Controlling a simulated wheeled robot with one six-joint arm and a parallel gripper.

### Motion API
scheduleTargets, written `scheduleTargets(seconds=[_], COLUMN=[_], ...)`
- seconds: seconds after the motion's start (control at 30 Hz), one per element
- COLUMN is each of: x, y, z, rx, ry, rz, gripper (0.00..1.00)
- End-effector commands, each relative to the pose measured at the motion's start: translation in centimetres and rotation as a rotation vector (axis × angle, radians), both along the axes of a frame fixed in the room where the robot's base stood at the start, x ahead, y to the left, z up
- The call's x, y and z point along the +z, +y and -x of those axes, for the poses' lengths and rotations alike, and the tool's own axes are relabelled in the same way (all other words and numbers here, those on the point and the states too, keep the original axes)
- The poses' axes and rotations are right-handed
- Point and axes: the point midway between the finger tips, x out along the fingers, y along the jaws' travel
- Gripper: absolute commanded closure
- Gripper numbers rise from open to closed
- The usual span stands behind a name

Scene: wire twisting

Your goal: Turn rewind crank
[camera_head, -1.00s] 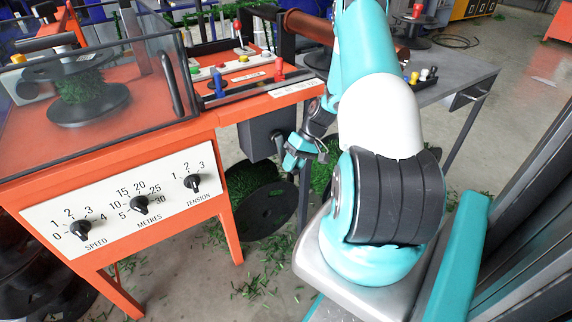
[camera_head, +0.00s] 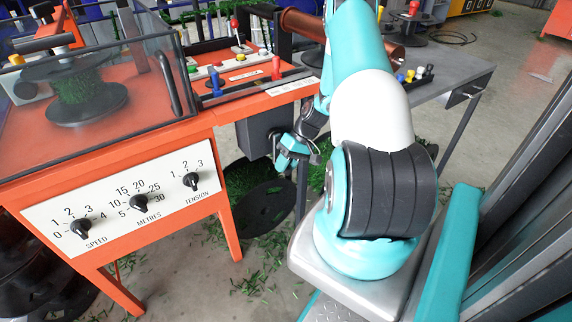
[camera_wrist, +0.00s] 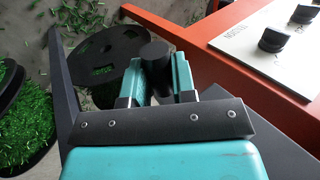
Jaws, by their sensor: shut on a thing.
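The rewind crank shows in the wrist view as a round dark knob (camera_wrist: 156,55) between my fingers; the rest of the crank is hidden. My gripper (camera_wrist: 157,75) is shut on this knob. In the head view my gripper (camera_head: 280,160) is small, low beside the dark grey box (camera_head: 262,134) under the orange machine's right end. The crank itself is hard to make out there.
The orange machine (camera_head: 150,140) carries a panel with knobs (camera_head: 138,202). A black spool flange (camera_head: 262,210) and green wire stand on the floor below my gripper. A grey table (camera_head: 460,75) stands behind my arm.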

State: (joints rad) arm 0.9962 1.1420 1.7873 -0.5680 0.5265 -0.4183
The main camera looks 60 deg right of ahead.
Motion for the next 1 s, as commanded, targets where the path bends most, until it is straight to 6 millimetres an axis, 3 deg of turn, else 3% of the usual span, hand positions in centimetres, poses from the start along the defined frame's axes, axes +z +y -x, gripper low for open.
scheduleTargets(seconds=[0.77, 0.8, 0.9, 1.0], x=[-0.45, -0.45, -0.38, -0.27], y=[0.18, 0.18, 0.14, 0.09], z=[0.21, 0.21, 0.18, 0.13], rx=[-0.001, -0.001, -0.001, -0.001], ry=[0.009, 0.009, 0.007, 0.005], rz=[-0.002, -0.002, -0.003, -0.002], gripper=[1.00, 0.71, 0.50, 0.50])
